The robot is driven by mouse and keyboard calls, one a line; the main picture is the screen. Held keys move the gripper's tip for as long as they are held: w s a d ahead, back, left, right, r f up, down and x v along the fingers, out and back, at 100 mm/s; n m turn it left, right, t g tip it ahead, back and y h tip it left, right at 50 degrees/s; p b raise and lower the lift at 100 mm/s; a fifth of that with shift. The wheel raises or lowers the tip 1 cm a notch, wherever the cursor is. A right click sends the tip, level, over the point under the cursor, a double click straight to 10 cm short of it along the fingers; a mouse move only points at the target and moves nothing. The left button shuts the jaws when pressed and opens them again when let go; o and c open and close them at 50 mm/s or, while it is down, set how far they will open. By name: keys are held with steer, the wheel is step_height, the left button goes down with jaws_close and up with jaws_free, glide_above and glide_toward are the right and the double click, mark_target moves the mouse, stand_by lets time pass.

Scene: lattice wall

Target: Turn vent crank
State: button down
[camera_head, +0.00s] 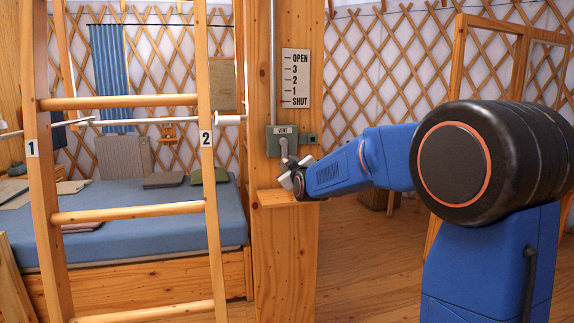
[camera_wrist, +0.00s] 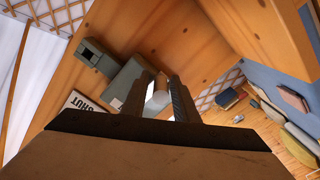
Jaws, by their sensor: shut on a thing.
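The vent crank's grey-green box (camera_head: 281,140), labelled VENT, is fixed to the wooden post, with a pale crank arm (camera_head: 284,150) pointing down from it. My gripper (camera_head: 289,180) is just below the box, at the crank's lower end. In the wrist view my gripper (camera_wrist: 160,100) has its fingers on both sides of the pale round crank grip (camera_wrist: 158,97) and is shut on it. The box also shows there (camera_wrist: 126,82), behind the fingers. A white scale plate (camera_head: 296,78) above reads OPEN, 3, 2, 1, SHUT. In the head view my gripper partly hides the grip.
A small wooden ledge (camera_head: 285,198) sticks out of the post just below my gripper. A ladder (camera_head: 130,218) with rails marked 1 and 2 stands at left, before a blue bed (camera_head: 125,225). A wooden door frame (camera_head: 500,50) is at right. Some floor is clear.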

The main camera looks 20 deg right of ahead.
steer(key=shift+a+r, duration=0.1)
steer(key=c, duration=1.6)
jaws_free()
steer(key=shift+c, duration=0.2)
steer(key=shift+s, duration=0.1)
steer(key=s, duration=1.7)
steer(key=shift+s, duration=0.15)
steer(key=s+d+f+m+g, duration=0.1)
steer(key=s+f+g, duration=0.3)
steer(key=s, duration=0.9)
steer(key=s+f+m+g, duration=0.3)
steer(key=s+f+g, duration=0.1)
steer(key=s+f, duration=0.7)
steer(key=s+d+f+m+g, duration=0.1)
steer(key=s+f+m+g, duration=0.2)
steer(key=s, duration=1.2)
step_height(320, 180, down, 4)
steer(key=shift+s+d+f+g, duration=0.15)
steer(key=shift+d+g, duration=0.15)
steer(key=shift+g, duration=0.8)
